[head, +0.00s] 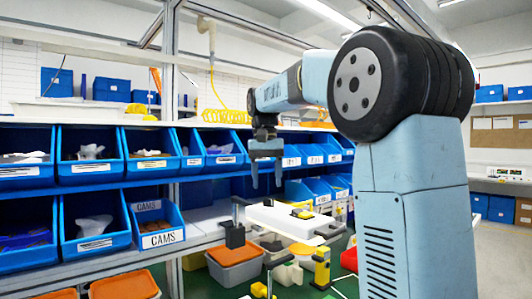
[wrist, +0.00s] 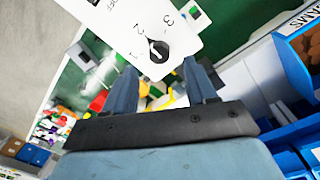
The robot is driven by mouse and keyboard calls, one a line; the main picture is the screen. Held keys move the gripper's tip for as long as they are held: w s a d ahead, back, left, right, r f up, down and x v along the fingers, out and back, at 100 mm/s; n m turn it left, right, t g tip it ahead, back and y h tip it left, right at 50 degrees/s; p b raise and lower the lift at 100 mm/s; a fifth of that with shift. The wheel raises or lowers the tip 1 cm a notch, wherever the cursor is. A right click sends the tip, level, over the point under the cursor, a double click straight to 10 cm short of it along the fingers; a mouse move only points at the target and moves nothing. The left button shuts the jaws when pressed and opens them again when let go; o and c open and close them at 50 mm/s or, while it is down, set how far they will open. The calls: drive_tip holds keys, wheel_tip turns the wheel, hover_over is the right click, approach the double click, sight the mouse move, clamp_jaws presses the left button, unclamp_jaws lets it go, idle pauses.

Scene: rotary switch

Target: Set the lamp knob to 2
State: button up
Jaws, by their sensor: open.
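The panel carries the printed marks OFF and 3 and smaller ones that are hard to read. I cannot tell which mark the pointer is on. My gripper (wrist: 159,66) is open, its two fingers on either side of the knob in the picture, with no contact visible.
Blue bins (head: 95,218) line the shelves on the left and behind. Grey boxes with orange lids (head: 236,254) stand below the white top. A yellow device (head: 321,266) stands to the right of them. Open air surrounds my gripper above the white top.

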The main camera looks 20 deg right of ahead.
sight(266, 199)
wheel_tip(266, 199, up, 9)
drive_tip(key=shift+a, duration=0.2)
drive_tip(key=shift+f, duration=0.1)
idle(0.5)
